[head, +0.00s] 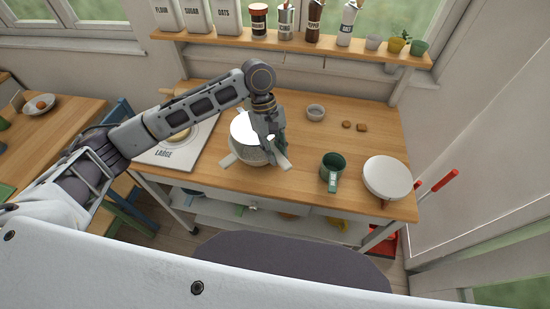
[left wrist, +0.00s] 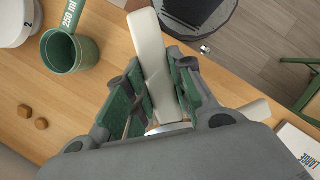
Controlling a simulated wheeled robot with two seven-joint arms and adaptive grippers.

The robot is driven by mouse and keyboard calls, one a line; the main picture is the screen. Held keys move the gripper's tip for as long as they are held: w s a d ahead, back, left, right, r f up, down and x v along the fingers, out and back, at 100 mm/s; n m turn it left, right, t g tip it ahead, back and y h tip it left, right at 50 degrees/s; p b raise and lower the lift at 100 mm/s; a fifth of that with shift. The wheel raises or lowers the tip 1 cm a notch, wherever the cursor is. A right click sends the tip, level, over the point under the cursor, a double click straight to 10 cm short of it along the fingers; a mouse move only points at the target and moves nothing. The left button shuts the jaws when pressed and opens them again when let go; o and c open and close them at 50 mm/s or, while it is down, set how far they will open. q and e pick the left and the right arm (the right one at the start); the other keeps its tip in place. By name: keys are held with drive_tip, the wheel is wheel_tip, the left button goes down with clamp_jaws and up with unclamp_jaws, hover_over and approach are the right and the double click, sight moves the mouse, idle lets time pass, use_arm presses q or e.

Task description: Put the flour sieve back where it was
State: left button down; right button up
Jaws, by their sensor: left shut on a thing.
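The flour sieve (head: 250,152) is a round, pale bowl with a mesh-like side and cream bars sticking out. It is at the middle of the wooden worktop in the head view. My left gripper (head: 268,138) is over its right side. In the left wrist view, my left gripper (left wrist: 153,105) is shut on the sieve's cream handle (left wrist: 150,45), which runs out past the fingers. The gripper hides part of the bowl. I cannot tell whether the sieve touches the worktop. My right gripper is not in view.
A white sheet marked LARGE (head: 160,156) lies left of the sieve, with a round item on it. A grey bowl (head: 316,113), small brown pieces (head: 361,127), a green mug (head: 333,167) and a white scale (head: 387,177) stand right. A shelf (head: 300,46) with canisters runs behind.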

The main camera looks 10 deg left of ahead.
use_arm(q)
drive_tip(key=shift+f, duration=1.85)
drive_tip(key=shift+f+p, duration=0.6)
drive_tip(key=shift+p, duration=0.2)
drive_tip(key=c, duration=1.2)
unclamp_jaws()
drive_tip(key=shift+c, duration=0.2)
drive_tip(key=shift+r, duration=0.1)
drive_tip(key=b+v, duration=0.2)
drive_tip(key=v, duration=1.1)
drive_tip(key=shift+s+d, duration=0.15)
